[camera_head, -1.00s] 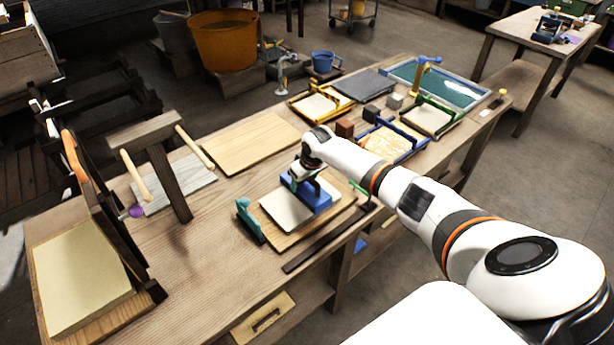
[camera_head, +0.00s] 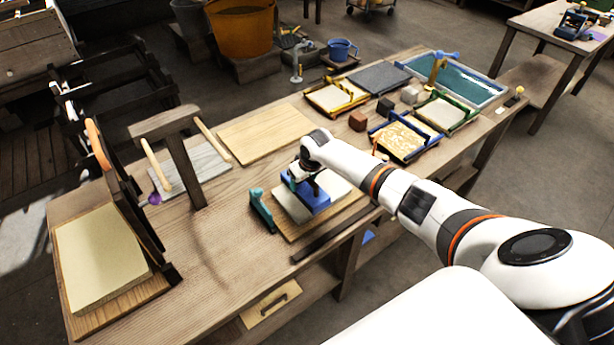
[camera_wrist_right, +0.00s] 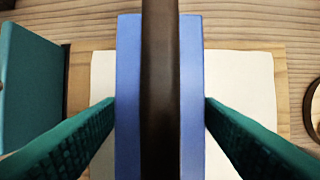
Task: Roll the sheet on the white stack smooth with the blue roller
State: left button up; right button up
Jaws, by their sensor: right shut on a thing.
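The blue roller (camera_head: 314,199), a blue block with a dark handle bar, sits across the middle of the white sheet (camera_head: 290,207). The sheet lies on a wooden board (camera_head: 290,234) on the bench and shows on both sides of the roller. My right gripper (camera_head: 303,174) is shut on the roller's handle from above. In the wrist view its teal fingers flank the blue roller (camera_wrist_right: 129,100), and the pale sheet (camera_wrist_right: 240,90) lies beneath. The roller's underside is hidden, so I cannot tell its contact with the sheet. My left gripper is not in view.
A teal upright piece (camera_head: 262,210) stands at the board's left edge. A dark strip (camera_head: 335,234) lies along the bench front. A wooden T-shaped stand (camera_head: 185,165) and a bare board (camera_head: 266,134) are behind to the left. Framed moulds (camera_head: 403,138) and a water tray (camera_head: 465,82) fill the right end.

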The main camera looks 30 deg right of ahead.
jog(key=shift+s+a+p, duration=0.15)
jog(key=shift+a+p, duration=0.45)
jog(key=shift+a, duration=0.7)
jog(key=shift+s+a+p, duration=0.15)
jog(key=shift+a+p, duration=0.45)
jog(key=shift+a, duration=0.95)
jog(key=shift+w+r+p, duration=0.1)
jog(key=shift+r+p, duration=0.55)
jog(key=shift+p, duration=0.1)
notch_tip(320, 180, up, 6)
jog(key=p, duration=0.5)
jog(key=shift+f, duration=0.1)
